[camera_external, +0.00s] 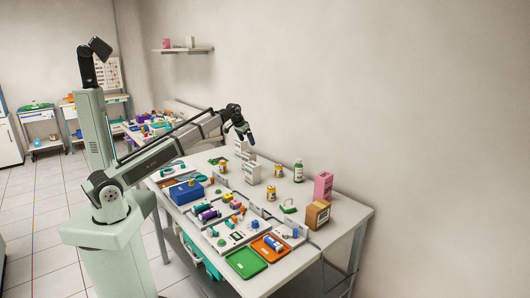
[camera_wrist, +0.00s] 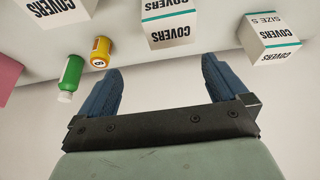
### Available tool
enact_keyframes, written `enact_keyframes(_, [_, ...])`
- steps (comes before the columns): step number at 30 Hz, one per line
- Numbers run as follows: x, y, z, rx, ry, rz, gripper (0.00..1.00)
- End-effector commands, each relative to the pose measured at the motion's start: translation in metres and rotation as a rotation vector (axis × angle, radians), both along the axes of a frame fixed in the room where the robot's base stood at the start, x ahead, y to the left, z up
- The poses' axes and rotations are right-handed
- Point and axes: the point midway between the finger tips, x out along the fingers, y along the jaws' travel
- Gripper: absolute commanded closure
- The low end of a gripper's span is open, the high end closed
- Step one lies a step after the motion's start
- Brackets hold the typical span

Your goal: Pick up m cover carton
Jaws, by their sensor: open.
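Several white cartons marked COVERS show in the wrist view. One with a teal band (camera_wrist: 168,22) is at top centre, nearly between my fingers. One reading SIZE S (camera_wrist: 270,38) is at the right, and another (camera_wrist: 58,10) is cut off at top left. I cannot read an M on any of them. In the external view white cartons (camera_external: 252,173) stand on the table's far side, below my gripper (camera_external: 250,137). My gripper is open and empty, also seen in the wrist view (camera_wrist: 161,70), above and apart from the cartons.
A green bottle (camera_wrist: 72,72) and a yellow jar (camera_wrist: 100,52) stand left of the centre carton in the wrist view. A pink box (camera_external: 323,187) and a brown box (camera_external: 317,214) are at the table's right. A blue box (camera_external: 186,192) and green tray (camera_external: 246,263) are nearer.

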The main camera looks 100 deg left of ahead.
Motion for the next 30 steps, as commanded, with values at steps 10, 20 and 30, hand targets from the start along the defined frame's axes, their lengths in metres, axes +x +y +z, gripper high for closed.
enact_keyframes(10, [-0.013,0.015,-0.021,-0.004,0.018,0.018,0.0])
enact_keyframes(20, [0.001,0.028,-0.066,-0.003,0.017,0.018,0.0])
enact_keyframes(30, [0.005,0.032,-0.082,-0.002,0.015,0.018,0.0])
